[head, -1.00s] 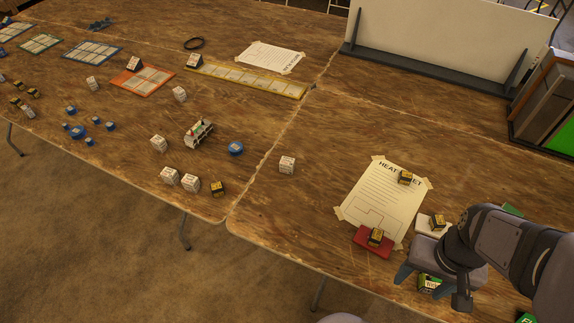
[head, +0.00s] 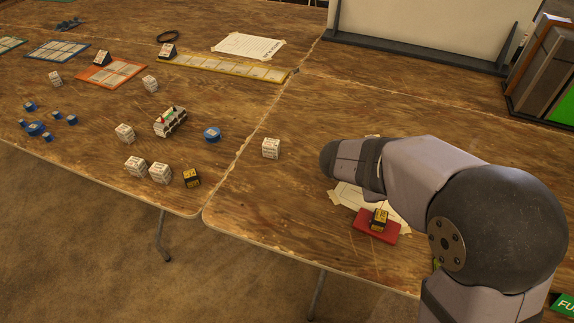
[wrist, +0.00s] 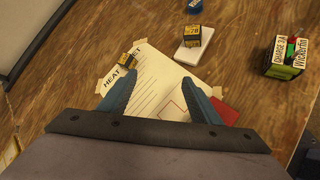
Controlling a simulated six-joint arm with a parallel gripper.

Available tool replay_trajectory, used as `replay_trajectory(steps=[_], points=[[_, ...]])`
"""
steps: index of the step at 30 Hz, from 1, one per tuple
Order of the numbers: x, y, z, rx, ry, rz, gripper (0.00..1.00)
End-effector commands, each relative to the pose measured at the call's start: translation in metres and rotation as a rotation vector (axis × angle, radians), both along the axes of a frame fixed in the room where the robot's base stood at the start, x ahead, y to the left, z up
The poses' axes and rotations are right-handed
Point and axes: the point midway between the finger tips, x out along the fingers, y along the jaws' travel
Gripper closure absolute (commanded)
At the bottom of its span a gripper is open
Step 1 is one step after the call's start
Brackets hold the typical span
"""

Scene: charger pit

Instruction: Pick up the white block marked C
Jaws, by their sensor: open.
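Several white blocks with dark print stand on the wooden table in the head view. One white block (head: 270,148) is alone just right of the table seam. Others are a white block (head: 125,132), a front pair with a left block (head: 135,166) and a right block (head: 160,172), and further ones behind. The letters are too small to read, so I cannot tell which is C. My gripper (wrist: 160,82) is open and empty in the wrist view, its blue fingers above the printed heat sheet (wrist: 152,86). My arm hides the gripper in the head view.
A red pad (head: 377,226) bears a yellow-black block (head: 379,219). A white pad (wrist: 184,54) bears another such block (wrist: 193,36). A green box (wrist: 287,58) stands beyond. A white rack (head: 170,121) and a blue disc (head: 212,134) are near the white blocks.

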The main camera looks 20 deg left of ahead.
Motion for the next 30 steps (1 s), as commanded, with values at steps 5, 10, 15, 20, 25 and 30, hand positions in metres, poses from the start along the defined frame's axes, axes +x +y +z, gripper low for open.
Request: replay_trajectory(steps=[5, 10, 15, 20, 25, 30], points=[[0.047, 0.127, -0.016, -0.317, -0.150, 0.452, 0.42], [0.048, 0.242, -0.008, -0.561, -0.326, 0.751, 0.42], [0.030, 0.315, 0.001, -0.706, -0.459, 0.907, 0.42], [0.020, 0.340, 0.007, -0.758, -0.511, 0.958, 0.42], [0.020, 0.342, 0.006, -0.762, -0.514, 0.962, 0.42], [0.020, 0.341, -0.014, -0.762, -0.511, 0.962, 0.42]])
